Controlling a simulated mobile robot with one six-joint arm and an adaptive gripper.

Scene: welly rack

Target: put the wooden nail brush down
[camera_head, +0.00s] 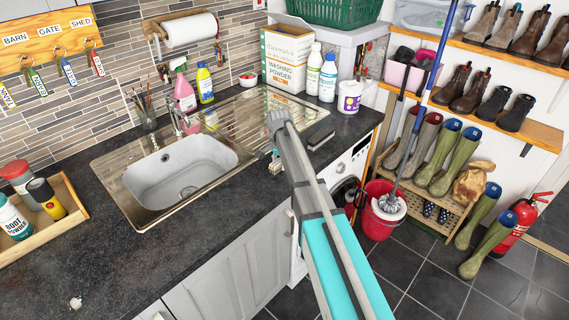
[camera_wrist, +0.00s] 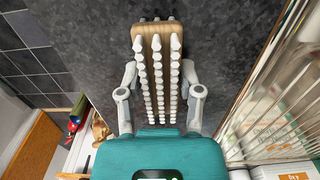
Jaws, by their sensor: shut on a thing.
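The wooden nail brush (camera_wrist: 154,40) is in the wrist view, with a pale wooden body and rows of white bristles facing the camera. My gripper (camera_wrist: 160,75) is shut on it, one grey finger on each long side. The dark worktop (camera_wrist: 90,40) lies behind the brush; I cannot tell whether they touch. In the head view my gripper (camera_head: 276,162) is low over the worktop strip between the sink's drainer and the front edge. My arm hides most of the brush there.
The sink (camera_head: 180,172) and ribbed drainer (camera_head: 245,115) lie left of my gripper. A small dark block (camera_head: 320,138) is to its right. Bottles and a washing powder box (camera_head: 285,60) stand behind. Bare worktop (camera_head: 190,245) extends at the front left. A red bucket (camera_head: 380,215) stands on the floor.

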